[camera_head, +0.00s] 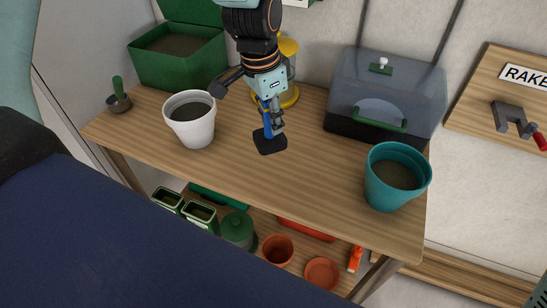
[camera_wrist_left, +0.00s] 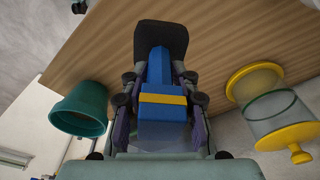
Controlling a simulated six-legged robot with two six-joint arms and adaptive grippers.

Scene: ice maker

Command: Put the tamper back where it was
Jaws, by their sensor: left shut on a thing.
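The tamper (camera_head: 270,142) has a blue handle and a flat black foot. My left gripper (camera_head: 272,116) is shut on its handle, with the black foot pointing down over the middle of the wooden bench (camera_head: 320,165). I cannot tell whether the foot touches the bench top. In the left wrist view the tamper (camera_wrist_left: 160,75) sits between the fingers, with a yellow band around its blue handle. My right gripper is not in view.
A white pot (camera_head: 192,128) stands left of the tamper and a teal pot (camera_head: 398,185) right. Behind are a green bin (camera_head: 175,70), a yellow-lidded jar (camera_head: 289,95) and a clear-lidded box (camera_head: 385,90). A board labelled RAKE (camera_head: 480,90) hangs at right. The bench's middle is mostly clear.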

